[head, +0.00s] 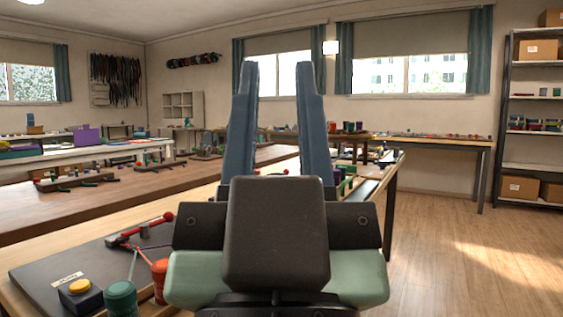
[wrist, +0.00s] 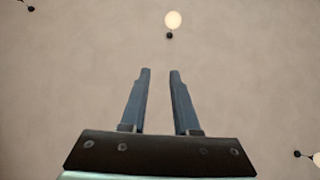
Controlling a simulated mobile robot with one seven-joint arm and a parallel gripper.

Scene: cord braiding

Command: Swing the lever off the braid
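My gripper (head: 278,68) is raised in front of the head camera, its two blue fingers apart and pointing up, with nothing between them. The wrist view also shows the open fingers (wrist: 160,72). A lever (head: 144,230) with a red knob lies on a dark board at the lower left, left of my gripper. Thin cords (head: 133,262), which look like the braid, run from beside the lever towards a teal spool (head: 120,298) and a red spool (head: 160,278). Whether the lever touches the braid is too small to tell. My gripper is well clear of both.
A yellow button on a dark box (head: 80,294) sits at the board's near edge (head: 35,280). My gripper hides part of the bench to the right. Long benches (head: 120,205) with more fixtures stand behind. Open floor (head: 450,240) lies to the right. The wrist view shows ceiling and lamps (wrist: 173,19).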

